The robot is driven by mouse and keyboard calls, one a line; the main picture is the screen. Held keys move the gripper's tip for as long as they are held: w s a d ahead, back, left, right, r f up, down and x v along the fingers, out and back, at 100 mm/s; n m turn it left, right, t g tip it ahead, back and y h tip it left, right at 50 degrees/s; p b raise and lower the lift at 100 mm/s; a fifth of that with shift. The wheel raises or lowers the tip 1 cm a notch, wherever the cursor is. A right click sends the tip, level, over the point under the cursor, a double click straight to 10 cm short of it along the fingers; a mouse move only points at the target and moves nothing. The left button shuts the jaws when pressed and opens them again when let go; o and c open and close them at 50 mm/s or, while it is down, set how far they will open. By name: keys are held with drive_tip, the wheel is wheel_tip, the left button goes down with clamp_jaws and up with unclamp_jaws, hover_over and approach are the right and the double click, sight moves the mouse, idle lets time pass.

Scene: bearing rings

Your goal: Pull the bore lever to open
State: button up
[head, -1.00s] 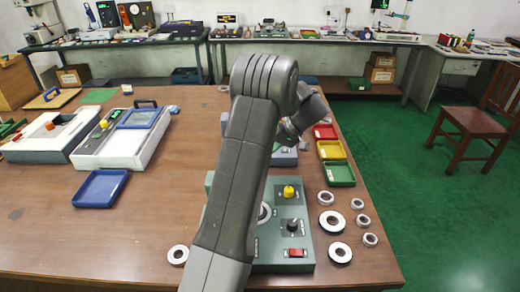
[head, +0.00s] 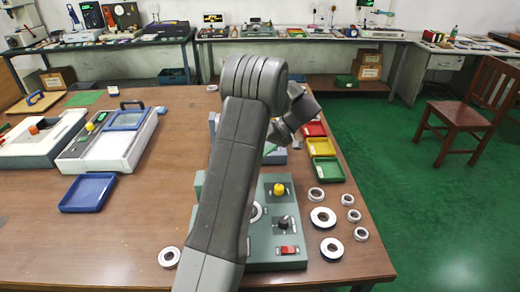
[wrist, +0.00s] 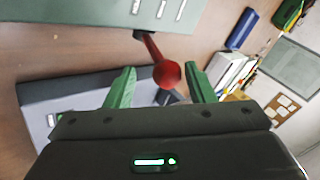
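I cannot tell how deep the knob lies between the fingertips. In the head view my arm hides the lever, my gripper and part of the green-grey machine (head: 262,258). That machine carries a yellow button (head: 279,189), a black knob (head: 283,222) and a red switch (head: 289,250).
A grey box (wrist: 45,90) lies at left in the wrist view. Several metal rings (head: 323,217) lie right of the machine, and one ring (head: 169,257) lies left of it. Red, yellow and green trays (head: 325,172) line the right table edge. The table's middle left is clear around a blue tray (head: 88,192).

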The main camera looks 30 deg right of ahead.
drive_tip(key=shift+r, duration=0.1)
drive_tip(key=v, duration=1.3)
drive_tip(key=shift+d+r+b, duration=0.2)
drive_tip(key=shift+r+b, duration=0.1)
drive_tip(key=shift+b, duration=0.15)
drive_tip(key=shift+s, duration=0.15)
